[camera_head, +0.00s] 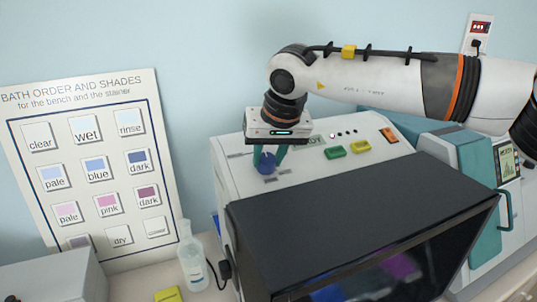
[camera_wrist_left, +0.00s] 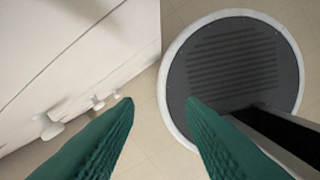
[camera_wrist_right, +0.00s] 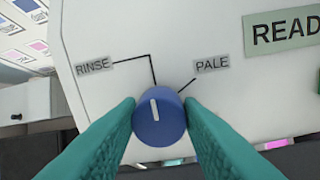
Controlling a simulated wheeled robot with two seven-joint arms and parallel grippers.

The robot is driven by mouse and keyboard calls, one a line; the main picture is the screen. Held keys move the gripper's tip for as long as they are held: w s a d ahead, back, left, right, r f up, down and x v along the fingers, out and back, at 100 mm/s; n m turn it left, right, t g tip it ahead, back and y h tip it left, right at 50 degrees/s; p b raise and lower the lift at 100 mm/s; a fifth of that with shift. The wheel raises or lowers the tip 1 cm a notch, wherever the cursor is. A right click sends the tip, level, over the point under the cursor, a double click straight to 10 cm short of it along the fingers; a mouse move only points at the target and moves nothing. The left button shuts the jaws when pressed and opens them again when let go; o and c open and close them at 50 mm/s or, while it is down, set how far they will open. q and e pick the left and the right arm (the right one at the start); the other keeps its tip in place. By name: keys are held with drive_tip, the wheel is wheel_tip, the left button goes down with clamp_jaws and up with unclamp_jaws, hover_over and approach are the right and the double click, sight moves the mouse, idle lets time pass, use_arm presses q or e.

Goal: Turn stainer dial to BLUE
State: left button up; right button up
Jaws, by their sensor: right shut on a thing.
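The stainer dial is a round blue knob (camera_head: 265,163) on the sloping panel of the white stainer (camera_head: 228,160). In the right wrist view the knob (camera_wrist_right: 158,122) carries a white pointer line directed up and slightly left, roughly at the end of the line leading to the RINSE label (camera_wrist_right: 93,65). The PALE label (camera_wrist_right: 212,64) is to the upper right. Any BLUE label is hidden from that view. My right gripper (camera_wrist_right: 159,108) has its teal fingers shut on the knob's two sides. My left gripper (camera_wrist_left: 160,102) is open and empty, above the floor.
A dark hood (camera_head: 350,200) fronts the stainer. Green, yellow and orange buttons (camera_head: 360,147) are right of the dial. A chart of shades (camera_head: 100,170) leans on the wall. A bottle (camera_head: 191,258) stands left of the stainer. White cabinet fronts with knobs (camera_wrist_left: 50,128) flank my left gripper.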

drive_tip(key=shift+f+m+b, duration=0.2)
drive_tip(key=shift+m+b, duration=0.4)
drive_tip(key=shift+b, duration=0.15)
drive_tip(key=shift+m+b, duration=1)
drive_tip(key=shift+m, duration=0.2)
drive_tip(key=m+b, duration=0.1)
drive_tip(key=m, duration=0.1)
drive_tip(key=shift+m+b, duration=0.4)
drive_tip(key=m+b, duration=0.2)
drive_tip(key=m, duration=0.1)
drive_tip(key=shift+m, duration=0.3)
drive_tip(key=m+b, duration=0.1)
drive_tip(key=m, duration=0.2)
drive_tip(key=m+b, duration=0.1)
drive_tip(key=m, duration=0.2)
drive_tip(key=shift+s+d+t+h, duration=0.1)
drive_tip(key=shift+t+h, duration=0.2)
drive_tip(key=m+b, duration=0.1)
drive_tip(key=m, duration=0.3)
drive_tip(key=shift+r, duration=0.1)
drive_tip(key=shift+s+m+b, duration=0.1)
drive_tip(key=shift+m+b, duration=0.35)
drive_tip(key=shift+m, duration=1.45)
drive_tip(key=shift+r, duration=0.1)
